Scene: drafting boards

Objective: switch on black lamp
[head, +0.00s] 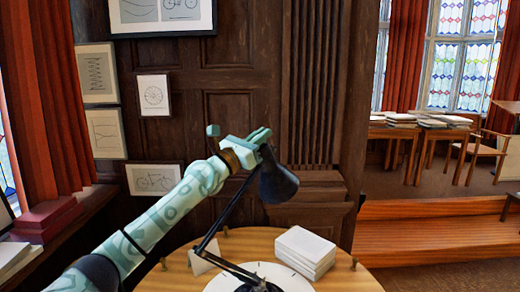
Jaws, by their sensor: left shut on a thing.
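A black desk lamp (278,184) with a jointed arm stands on a round wooden table (355,280) at the bottom middle. Its shade is tilted, and no glow shows on it. My left gripper (262,138) reaches in from the lower left and is at the top of the shade. It is shut on the lamp, at the narrow upper end of the shade, where the fingers hide the contact. The lamp's switch cannot be made out. My right gripper is not in view.
A stack of white paper (305,250) lies right of the lamp. A white round surface (240,278) lies around the lamp's foot, with a small white card (203,258) beside it. Small pegs stand along the table's rim. Desks (425,133) and a chair stand far right, beyond a wooden step (430,210).

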